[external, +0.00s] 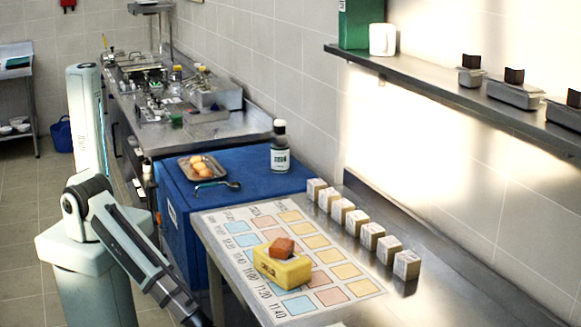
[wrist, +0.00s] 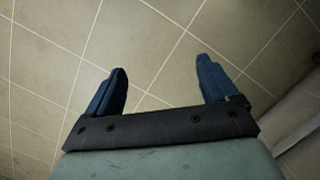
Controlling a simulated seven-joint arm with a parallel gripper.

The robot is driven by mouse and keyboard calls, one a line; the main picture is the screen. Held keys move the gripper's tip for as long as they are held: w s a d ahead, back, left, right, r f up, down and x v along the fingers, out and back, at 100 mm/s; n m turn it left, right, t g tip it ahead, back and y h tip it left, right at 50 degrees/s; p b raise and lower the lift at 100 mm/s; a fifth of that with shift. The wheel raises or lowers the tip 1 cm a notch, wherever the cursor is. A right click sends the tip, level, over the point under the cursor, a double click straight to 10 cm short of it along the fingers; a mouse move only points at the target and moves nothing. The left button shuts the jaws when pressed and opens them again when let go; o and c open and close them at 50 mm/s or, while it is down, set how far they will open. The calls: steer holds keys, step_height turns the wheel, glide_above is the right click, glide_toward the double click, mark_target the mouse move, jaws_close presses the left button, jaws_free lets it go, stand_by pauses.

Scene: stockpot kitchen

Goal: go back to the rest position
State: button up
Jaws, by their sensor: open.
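My gripper (wrist: 162,80) is open in the wrist view. Its two blue fingers stand wide apart with nothing between them. In the external view my arm reaches down to the bottom edge of the picture, left of the steel table, and my gripper is out of frame there. I cannot tell its exact distance from the table.
A steel table (external: 480,290) holds a printed chart (external: 228,217), a yellow block (external: 283,268) with a brown-orange piece (external: 281,247) on it, and a row of small boxes (external: 343,211).

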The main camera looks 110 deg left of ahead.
steer(key=s+a+g, duration=0.2)
steer(key=s+a, duration=0.1)
steer(key=s, duration=0.8)
steer(key=s+a+f+g, duration=0.1)
steer(key=s+a+g, duration=0.1)
steer(key=s, duration=0.9)
steer(key=shift+s+a+n, duration=0.15)
steer(key=shift+a+n, duration=0.15)
steer(key=shift+a, duration=0.5)
